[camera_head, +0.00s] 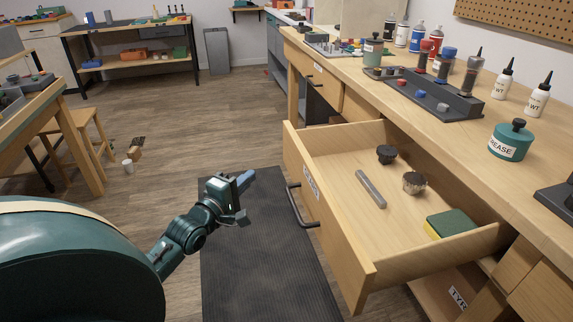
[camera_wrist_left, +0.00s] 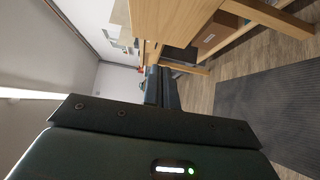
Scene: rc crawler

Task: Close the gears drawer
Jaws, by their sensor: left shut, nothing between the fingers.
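A wooden drawer (camera_head: 322,218) under the right-hand workbench stands pulled far out in the head view. Its front has a dark bar handle (camera_head: 299,206) and a small white label whose text I cannot read surely. Inside lie two dark knob-like gears (camera_head: 386,154) (camera_head: 414,183), a grey rod (camera_head: 370,189) and a green and yellow sponge (camera_head: 451,223). My left gripper (camera_head: 246,179) is shut and empty, in front of the drawer and left of the handle, apart from it. Its fingers also show in the left wrist view (camera_wrist_left: 162,88). My right gripper is out of view.
The workbench top (camera_head: 405,97) carries bottles, a grease jar (camera_head: 510,141) and a dark tray of parts. Another drawer (camera_head: 316,77) farther along is shut. A dark mat (camera_head: 258,245) lies on the floor. A wooden stool (camera_head: 84,140) stands at left. Floor before the drawer is open.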

